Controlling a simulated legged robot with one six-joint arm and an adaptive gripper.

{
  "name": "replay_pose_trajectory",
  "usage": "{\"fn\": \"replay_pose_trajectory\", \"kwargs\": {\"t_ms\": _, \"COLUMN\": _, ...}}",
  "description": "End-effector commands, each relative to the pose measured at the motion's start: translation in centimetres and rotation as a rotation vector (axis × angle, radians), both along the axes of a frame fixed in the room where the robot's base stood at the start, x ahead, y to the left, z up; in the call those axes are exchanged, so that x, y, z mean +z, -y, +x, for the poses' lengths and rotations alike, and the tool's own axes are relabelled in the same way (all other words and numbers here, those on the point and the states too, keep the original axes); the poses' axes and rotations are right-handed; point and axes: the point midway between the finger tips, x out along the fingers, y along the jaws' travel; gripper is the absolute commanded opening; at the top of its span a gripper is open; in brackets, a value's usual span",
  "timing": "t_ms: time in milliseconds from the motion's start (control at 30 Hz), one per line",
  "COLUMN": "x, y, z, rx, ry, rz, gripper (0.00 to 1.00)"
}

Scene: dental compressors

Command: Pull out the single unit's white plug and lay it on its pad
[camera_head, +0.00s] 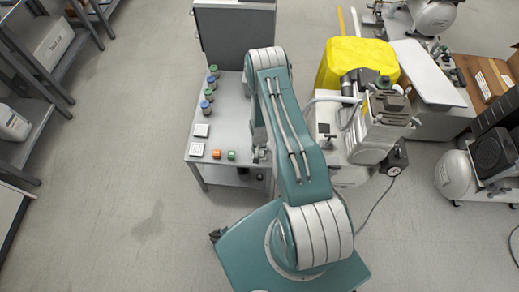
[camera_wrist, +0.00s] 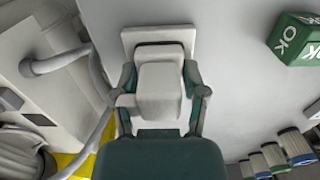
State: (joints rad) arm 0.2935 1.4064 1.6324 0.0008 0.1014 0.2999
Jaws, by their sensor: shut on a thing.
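In the wrist view, my gripper (camera_wrist: 160,92) is shut on the blocky white plug (camera_wrist: 160,93), with one dark green finger on each side. A pale square plate (camera_wrist: 132,40) lies directly beyond the plug; I cannot tell whether the plug is seated in it or just in front of it. In the head view, my arm hides most of the plug area. Two white pads with dark marks, one farther back (camera_head: 201,131) and one nearer (camera_head: 196,149), lie on the grey table (camera_head: 228,120). I cannot tell which pad is the single unit's.
A green OK block (camera_wrist: 293,40) sits upper right in the wrist view. Several capped jars (camera_head: 209,94) line the table's left side; an orange block (camera_head: 216,154) lies near its front edge. Compressor equipment (camera_head: 382,125) and a yellow cover (camera_head: 350,56) stand right of my arm.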

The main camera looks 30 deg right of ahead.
Motion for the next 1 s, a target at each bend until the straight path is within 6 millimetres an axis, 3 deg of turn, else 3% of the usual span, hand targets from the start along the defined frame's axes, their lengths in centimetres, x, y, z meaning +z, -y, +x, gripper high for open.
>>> {"fn": "replay_pose_trajectory", "kwargs": {"t_ms": 1000, "x": 3.6, "y": 0.0, "z": 0.0, "rx": 0.000, "ry": 0.000, "rz": 0.000, "gripper": 0.00}}
